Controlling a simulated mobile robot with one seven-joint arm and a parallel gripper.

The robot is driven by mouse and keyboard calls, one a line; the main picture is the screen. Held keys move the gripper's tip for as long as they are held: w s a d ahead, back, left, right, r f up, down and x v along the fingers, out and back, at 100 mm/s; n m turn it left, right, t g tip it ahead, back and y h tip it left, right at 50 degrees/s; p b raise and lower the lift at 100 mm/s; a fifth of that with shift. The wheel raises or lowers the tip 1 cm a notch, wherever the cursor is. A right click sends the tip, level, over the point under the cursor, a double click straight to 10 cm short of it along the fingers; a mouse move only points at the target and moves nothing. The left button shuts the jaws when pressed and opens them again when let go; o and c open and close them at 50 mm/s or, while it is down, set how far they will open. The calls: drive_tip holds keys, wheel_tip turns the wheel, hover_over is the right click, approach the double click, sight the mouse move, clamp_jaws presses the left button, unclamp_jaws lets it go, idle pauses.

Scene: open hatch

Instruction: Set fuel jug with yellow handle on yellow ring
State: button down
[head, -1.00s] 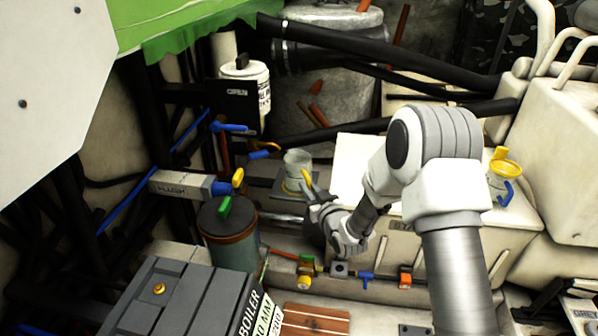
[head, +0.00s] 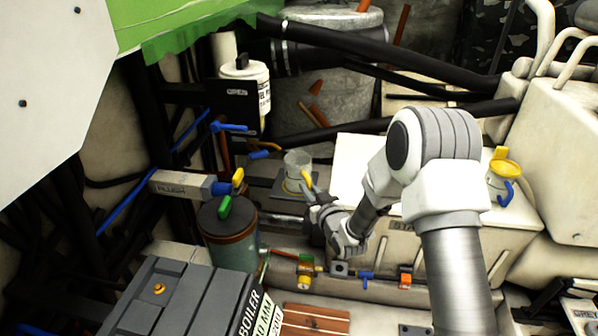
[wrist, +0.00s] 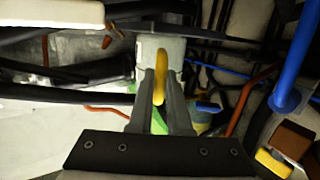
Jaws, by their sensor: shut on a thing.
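The fuel jug (head: 296,170) is a pale grey, translucent cylinder with a yellow handle (head: 306,180). It is upright at the centre of the head view, over a dark grey plate. A bit of yellow shows at its lower edge, seemingly the yellow ring (head: 287,189); I cannot tell whether the jug touches it. My gripper (head: 311,192) is shut on the handle from the front right. In the wrist view the handle (wrist: 159,72) is between my two fingers, with the jug body (wrist: 172,52) behind it. Most of the ring is hidden.
Black hoses (head: 370,48) cross behind. A jug with a blue handle and yellow funnel (head: 505,168) stands at the right. A cream box (head: 350,160) is beside my arm.

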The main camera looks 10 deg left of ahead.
drive_tip(key=shift+f, duration=0.15)
idle(0.3)
drive_tip(key=shift+c, duration=1.1)
unclamp_jaws()
drive_tip(key=shift+s, duration=0.1)
drive_tip(key=v, duration=0.6)
drive_tip(key=shift+s+d, duration=0.3)
drive_tip(key=shift+s, duration=0.15)
